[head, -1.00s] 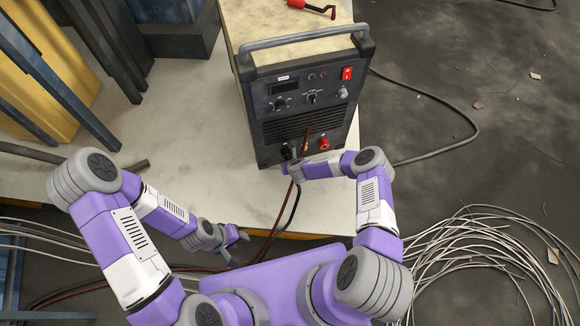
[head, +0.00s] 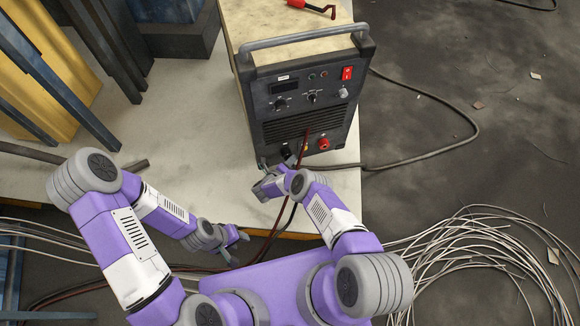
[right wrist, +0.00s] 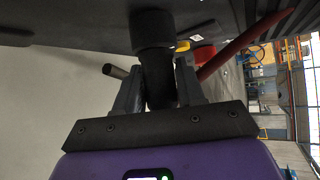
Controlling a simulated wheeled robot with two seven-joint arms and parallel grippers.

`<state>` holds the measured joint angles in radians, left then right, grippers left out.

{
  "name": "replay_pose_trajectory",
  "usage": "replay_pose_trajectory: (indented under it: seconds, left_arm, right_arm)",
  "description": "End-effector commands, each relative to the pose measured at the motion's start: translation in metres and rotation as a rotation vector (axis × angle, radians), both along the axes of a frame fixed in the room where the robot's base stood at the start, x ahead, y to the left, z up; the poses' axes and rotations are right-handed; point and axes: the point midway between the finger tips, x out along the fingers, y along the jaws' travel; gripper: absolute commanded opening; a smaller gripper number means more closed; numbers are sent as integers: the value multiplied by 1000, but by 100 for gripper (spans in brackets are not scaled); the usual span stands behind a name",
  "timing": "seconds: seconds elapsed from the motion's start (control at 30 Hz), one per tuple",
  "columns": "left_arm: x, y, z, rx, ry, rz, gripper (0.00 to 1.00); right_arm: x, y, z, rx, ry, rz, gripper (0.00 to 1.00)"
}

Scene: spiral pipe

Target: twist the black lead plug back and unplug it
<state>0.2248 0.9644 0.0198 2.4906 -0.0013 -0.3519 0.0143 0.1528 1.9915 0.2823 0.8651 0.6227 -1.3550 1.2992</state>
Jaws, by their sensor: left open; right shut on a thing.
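The welding machine (head: 262,125) stands upright on the pale platform, its front panel facing me. The black lead plug (right wrist: 157,78) is at the lower left of that panel, and its dark round socket (right wrist: 152,30) shows at the top of the right wrist view. My right gripper (right wrist: 160,92) is shut around the plug, one finger on each side. The plug still meets the socket in this view. In the head view my right gripper (head: 268,170) hides most of the plug. My left gripper (head: 236,244) is open and empty, low near the platform's front edge.
A red connector (head: 323,144) sits right of the black plug, and a red lead (right wrist: 240,42) passes close to my right gripper. A grey cable (head: 430,157) curves over the floor. Coiled wire (head: 480,250) lies at right.

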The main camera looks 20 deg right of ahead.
Motion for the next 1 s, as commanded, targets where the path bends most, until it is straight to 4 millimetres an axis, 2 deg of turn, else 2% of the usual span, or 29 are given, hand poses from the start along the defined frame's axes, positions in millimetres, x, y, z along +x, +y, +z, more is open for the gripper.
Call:
replay_pose_trajectory:
  seconds: [0.17,0.2,0.23,0.57,1.0]
  left_arm:
    - [0,0,0,0,0,0,43]
    - [0,0,0,0,0,0,43]
    - [0,0,0,0,0,0,43]
    - [0,0,2,0,0,0,43]
    - [0,0,25,0,0,0,43]
  right_arm:
    - [1,0,1,1,-1,0,8]
    - [0,0,0,1,-1,0,43]
    - [0,0,0,1,-1,0,47]
    - [0,-1,1,15,1,0,47]
    - [0,-1,2,202,7,-1,47]
